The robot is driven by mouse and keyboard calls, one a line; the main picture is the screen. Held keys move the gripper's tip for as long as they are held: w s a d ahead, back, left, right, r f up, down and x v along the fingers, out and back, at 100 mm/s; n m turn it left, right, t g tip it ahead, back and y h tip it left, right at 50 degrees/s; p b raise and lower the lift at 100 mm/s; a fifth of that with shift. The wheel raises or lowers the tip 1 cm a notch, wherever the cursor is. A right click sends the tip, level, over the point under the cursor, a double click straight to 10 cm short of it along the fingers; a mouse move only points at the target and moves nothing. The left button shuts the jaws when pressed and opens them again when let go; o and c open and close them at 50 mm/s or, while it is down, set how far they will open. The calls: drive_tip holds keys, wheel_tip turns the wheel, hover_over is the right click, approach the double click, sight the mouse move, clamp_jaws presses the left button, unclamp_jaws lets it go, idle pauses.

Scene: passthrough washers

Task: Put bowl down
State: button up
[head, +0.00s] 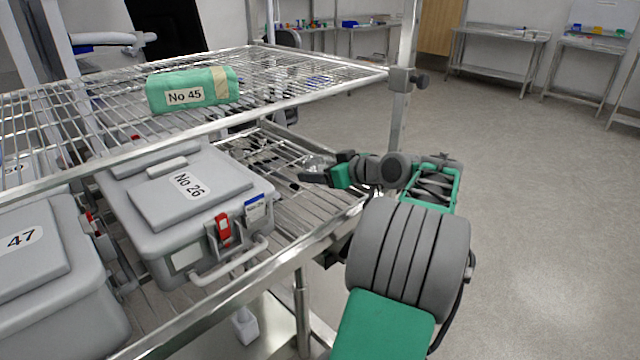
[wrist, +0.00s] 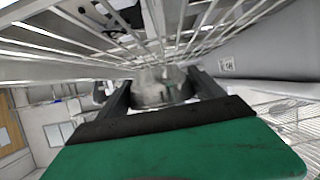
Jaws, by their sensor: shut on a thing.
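The bowl (wrist: 162,88) is a shiny metal, grey, rounded shape between my two dark fingers in the wrist view. My gripper (wrist: 160,92) is shut on it, one finger at each side. In the head view my gripper (head: 316,177) reaches from the right over the lower wire shelf (head: 285,215), right of the grey case No 26. Only a small, shiny part of the bowl (head: 318,162) shows there, beside the fingers. I cannot tell whether the bowl touches the wire shelf.
The grey case No 26 (head: 190,205) and the case 47 (head: 40,270) fill the shelf's left side. The upper wire shelf (head: 300,82) hangs above, bearing a green wrapped pack No 45 (head: 192,90). A corner post (head: 401,110) stands near my arm. Floor at right is clear.

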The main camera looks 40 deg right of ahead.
sight(321, 191)
drive_tip(key=f, duration=0.4)
drive_tip(key=shift+w+d+b, duration=0.3)
drive_tip(key=shift+f, duration=0.2)
drive_tip(key=o, duration=1.4)
drive_tip(key=shift+o, duration=0.2)
drive_tip(key=shift+r, duration=0.4)
drive_tip(key=v, duration=0.8)
drive_tip(key=p+v, duration=0.1)
drive_tip(key=v, duration=0.2)
drive_tip(key=shift+s+f, duration=0.1)
drive_tip(key=shift+s, duration=0.4)
